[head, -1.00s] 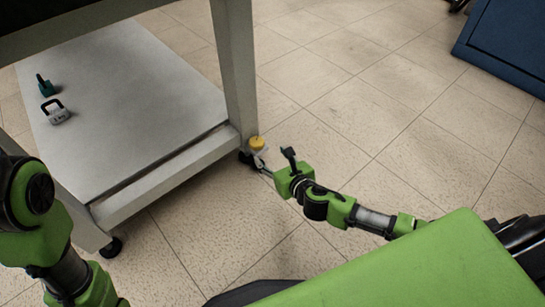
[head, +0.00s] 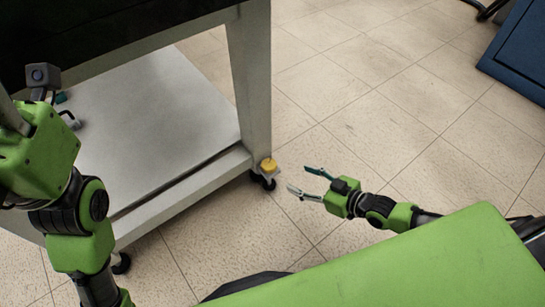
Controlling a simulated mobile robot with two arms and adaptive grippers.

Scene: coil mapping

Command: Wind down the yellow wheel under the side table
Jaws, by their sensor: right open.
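The yellow wheel (head: 268,164) sits low at the foot of the side table's (head: 249,85) near right leg, just above a black caster (head: 262,180). My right gripper (head: 304,181) is open and empty, a little to the right of the wheel and apart from it, its fingers pointing left toward the table leg. My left arm stands in front of the table at the left edge. My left gripper (head: 40,95) shows only in part at the upper left, and its finger gap is not clear.
The table's lower shelf (head: 170,110) is pale, with a kettlebell-like weight (head: 70,119) mostly hidden behind my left arm. A blue cabinet (head: 520,55) stands at the upper right. The tiled floor between is clear.

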